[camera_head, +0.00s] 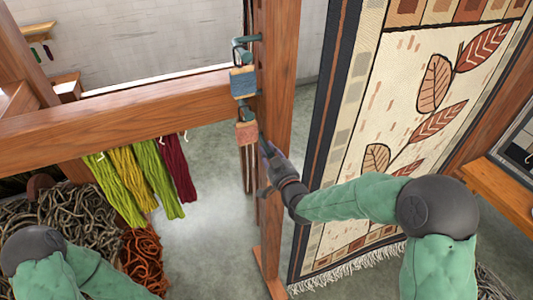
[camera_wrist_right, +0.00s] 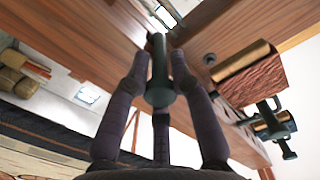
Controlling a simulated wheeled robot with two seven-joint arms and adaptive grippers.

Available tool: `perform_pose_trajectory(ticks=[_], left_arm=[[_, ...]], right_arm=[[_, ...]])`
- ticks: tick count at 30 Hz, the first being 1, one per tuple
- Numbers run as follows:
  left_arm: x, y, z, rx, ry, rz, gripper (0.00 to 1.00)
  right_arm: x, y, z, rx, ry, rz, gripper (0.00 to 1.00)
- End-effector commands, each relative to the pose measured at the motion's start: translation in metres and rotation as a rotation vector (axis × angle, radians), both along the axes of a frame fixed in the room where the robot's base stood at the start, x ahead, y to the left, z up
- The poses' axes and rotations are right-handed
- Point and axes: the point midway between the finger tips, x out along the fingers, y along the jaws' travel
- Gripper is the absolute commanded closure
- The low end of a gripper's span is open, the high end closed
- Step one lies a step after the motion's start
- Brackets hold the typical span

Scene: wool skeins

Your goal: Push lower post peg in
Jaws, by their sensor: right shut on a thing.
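The wooden post (camera_head: 279,100) stands upright in the middle of the head view. My right gripper (camera_head: 267,160) is at the post's lower part, below the two teal pegs and their hangings. In the right wrist view its fingers (camera_wrist_right: 158,68) are shut on a dark green peg (camera_wrist_right: 160,88), one finger on each side. The peg's round end faces the camera and its far end meets the brown wood. How deep it sits is hard to tell. In the head view this peg is hidden by the gripper. My left gripper is out of view.
A wooden crossbeam (camera_head: 120,118) joins the post from the left. A blue hanging (camera_head: 243,82) and a pinkish one (camera_head: 247,133) are close above the gripper. A leaf-patterned rug (camera_head: 385,110) hangs right. Coloured skeins (camera_head: 150,172) hang left.

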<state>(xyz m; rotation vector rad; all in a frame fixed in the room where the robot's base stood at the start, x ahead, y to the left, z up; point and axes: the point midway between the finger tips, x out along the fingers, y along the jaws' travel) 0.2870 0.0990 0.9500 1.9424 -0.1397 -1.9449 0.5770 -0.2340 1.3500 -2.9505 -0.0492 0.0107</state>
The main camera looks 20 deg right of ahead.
Motion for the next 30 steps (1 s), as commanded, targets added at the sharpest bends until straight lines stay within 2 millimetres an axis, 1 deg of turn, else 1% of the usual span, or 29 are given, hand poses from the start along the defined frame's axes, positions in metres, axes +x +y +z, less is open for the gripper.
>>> perform_pose_trajectory(ticks=[1, 2, 3, 13, 17, 20, 30], left_arm=[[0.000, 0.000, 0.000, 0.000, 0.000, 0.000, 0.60], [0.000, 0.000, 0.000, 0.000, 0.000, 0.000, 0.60], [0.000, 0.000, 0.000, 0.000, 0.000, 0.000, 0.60], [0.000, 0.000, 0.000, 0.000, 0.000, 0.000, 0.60], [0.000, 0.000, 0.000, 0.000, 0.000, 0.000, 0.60], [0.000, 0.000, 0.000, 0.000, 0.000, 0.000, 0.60], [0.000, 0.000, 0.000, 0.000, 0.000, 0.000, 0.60]], right_arm=[[0.001, -0.004, 0.005, 0.000, -0.011, -0.008, 1.00], [0.002, -0.004, 0.005, 0.000, -0.012, -0.008, 0.71], [0.002, -0.004, 0.005, 0.000, -0.012, -0.008, 0.61], [0.000, -0.002, 0.003, 0.000, -0.006, -0.005, 0.61], [-0.007, -0.003, 0.003, 0.001, -0.006, -0.006, 0.61], [-0.020, -0.003, 0.003, 0.001, -0.006, -0.006, 0.61], [-0.083, -0.007, 0.003, 0.000, -0.007, -0.008, 0.61]])
